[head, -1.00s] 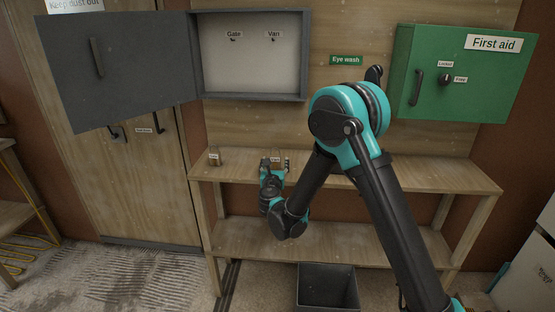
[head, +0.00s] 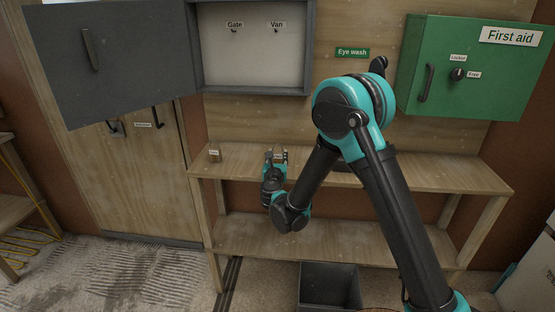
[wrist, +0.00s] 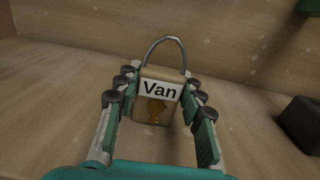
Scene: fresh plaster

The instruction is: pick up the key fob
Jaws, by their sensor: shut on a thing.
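A tan key fob with a metal loop and a white "Van" label (wrist: 157,112) stands upright between the fingers of my gripper (wrist: 160,86) in the wrist view. The fingers are closed on its two sides. In the head view my gripper (head: 277,155) is over the left part of the wooden shelf (head: 420,174), with the small fob mostly hidden between its fingertips. I cannot tell whether the fob touches the shelf. A second tan fob (head: 214,155) stands on the shelf to the left; its label is too small to read.
An open grey key cabinet (head: 252,75) has hooks marked "Gate" and "Van"; its door (head: 100,60) swings out left. A green first aid box (head: 470,105) hangs right. A dark bin (head: 330,284) stands below. A dark block (wrist: 300,122) lies right of my gripper.

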